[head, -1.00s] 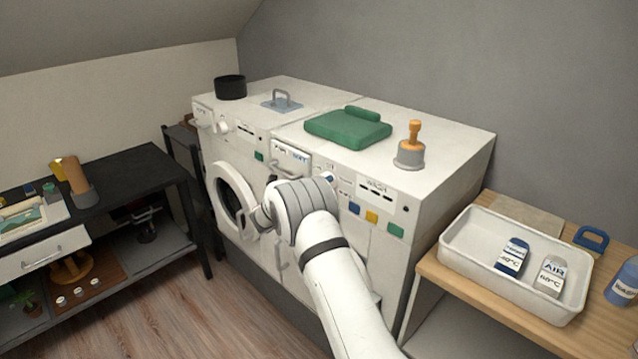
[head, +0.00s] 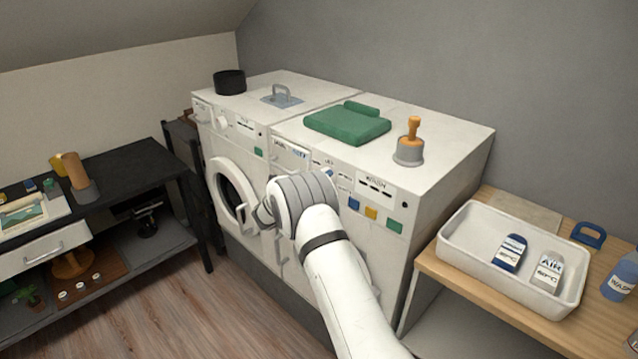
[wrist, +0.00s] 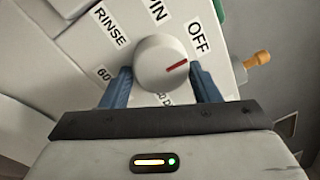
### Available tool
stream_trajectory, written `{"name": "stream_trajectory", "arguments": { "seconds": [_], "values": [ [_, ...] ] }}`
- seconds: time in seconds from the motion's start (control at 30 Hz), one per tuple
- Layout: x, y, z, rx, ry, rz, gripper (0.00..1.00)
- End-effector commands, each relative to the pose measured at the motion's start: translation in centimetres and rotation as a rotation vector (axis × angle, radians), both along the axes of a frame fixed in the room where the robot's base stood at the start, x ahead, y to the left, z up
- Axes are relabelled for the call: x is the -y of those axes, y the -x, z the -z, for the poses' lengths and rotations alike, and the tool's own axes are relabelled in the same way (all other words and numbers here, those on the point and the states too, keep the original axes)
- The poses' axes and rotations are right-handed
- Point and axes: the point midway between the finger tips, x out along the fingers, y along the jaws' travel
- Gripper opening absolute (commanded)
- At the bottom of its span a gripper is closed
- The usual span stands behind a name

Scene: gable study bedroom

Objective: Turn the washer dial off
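The washer dial (wrist: 160,62) is a round white knob with a red mark, seen in the wrist view. The mark points right and slightly up, toward the lower edge of the OFF label (wrist: 199,37). RINSE, a partly hidden label ending in IN, and a partly covered 60 label surround it. My gripper (wrist: 160,76) has its blue fingers on either side of the dial, with a gap visible at the left; contact at the right is unclear. In the head view the white washer (head: 412,183) stands at the right of two machines, and my arm hides the dial.
A white tray (head: 462,250) with bottles is on the wooden table at the right.

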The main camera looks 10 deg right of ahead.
Motion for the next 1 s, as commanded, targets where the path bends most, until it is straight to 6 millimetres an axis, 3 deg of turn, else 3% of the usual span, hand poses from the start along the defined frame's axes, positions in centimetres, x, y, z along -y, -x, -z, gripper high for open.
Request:
{"name": "stream_trajectory", "arguments": {
  "seconds": [0.2,0.47,1.0],
  "values": [
    [-0.2,-0.1,-0.1,0.003,0.000,-0.004,0.74],
    [-0.4,0.0,-0.2,0.004,0.000,-0.007,0.74],
    [-6.4,4.1,0.5,0.003,0.000,-0.006,0.74]
  ]
}}
